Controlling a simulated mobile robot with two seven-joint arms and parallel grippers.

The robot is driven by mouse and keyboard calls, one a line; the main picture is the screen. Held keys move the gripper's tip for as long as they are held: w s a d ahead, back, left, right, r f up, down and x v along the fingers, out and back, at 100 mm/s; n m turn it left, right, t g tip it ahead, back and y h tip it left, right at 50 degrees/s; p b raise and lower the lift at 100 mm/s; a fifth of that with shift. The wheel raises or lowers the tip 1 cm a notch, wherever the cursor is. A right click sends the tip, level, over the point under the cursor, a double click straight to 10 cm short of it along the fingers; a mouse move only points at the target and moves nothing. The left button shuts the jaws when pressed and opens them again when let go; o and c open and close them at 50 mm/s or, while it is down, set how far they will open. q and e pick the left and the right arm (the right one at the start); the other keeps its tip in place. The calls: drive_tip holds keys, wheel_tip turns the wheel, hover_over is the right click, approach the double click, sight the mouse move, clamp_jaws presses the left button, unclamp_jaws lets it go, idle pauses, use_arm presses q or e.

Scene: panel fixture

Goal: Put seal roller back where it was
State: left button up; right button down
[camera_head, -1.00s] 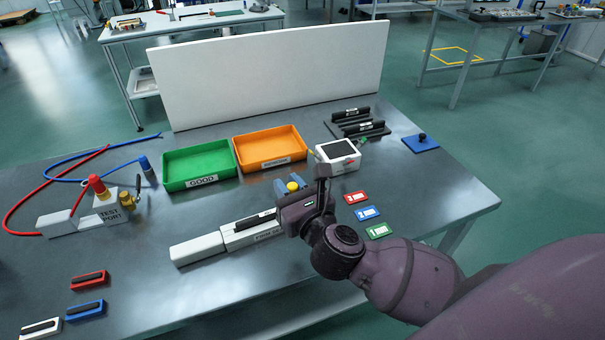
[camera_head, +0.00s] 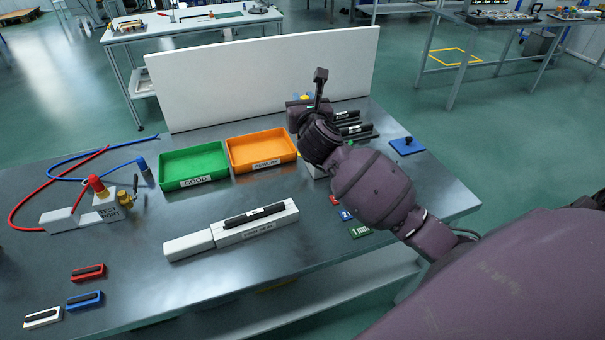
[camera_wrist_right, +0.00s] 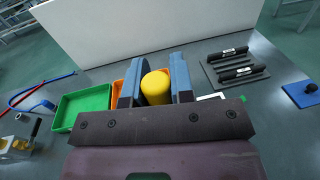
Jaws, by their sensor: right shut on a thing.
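My right gripper (camera_head: 303,98) is raised over the back of the table, behind the orange tray's right end. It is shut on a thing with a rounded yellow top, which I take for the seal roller. In the right wrist view the yellow seal roller (camera_wrist_right: 156,86) stands between the two blue-grey fingers (camera_wrist_right: 153,78); its lower end is hidden by the gripper body. In the head view only a bit of yellow shows. I cannot tell from its looks where it stood before. My left gripper is not in view.
A white panel (camera_head: 260,75) stands close behind the gripper. A green tray (camera_head: 194,183) and an orange tray (camera_head: 262,167) lie in front of it. A dark rack with black bars (camera_wrist_right: 237,66) and a blue plate (camera_head: 408,146) are to the right. A white block fixture (camera_head: 190,246) holds a black bar.

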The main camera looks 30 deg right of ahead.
wheel_tip(320, 180, down, 18)
drive_tip(key=b, duration=0.5)
drive_tip(key=shift+r, duration=0.15)
drive_tip(key=shift+f, duration=0.25)
drive_tip(key=c, duration=1)
unclamp_jaws()
drive_tip(key=shift+r, duration=0.15)
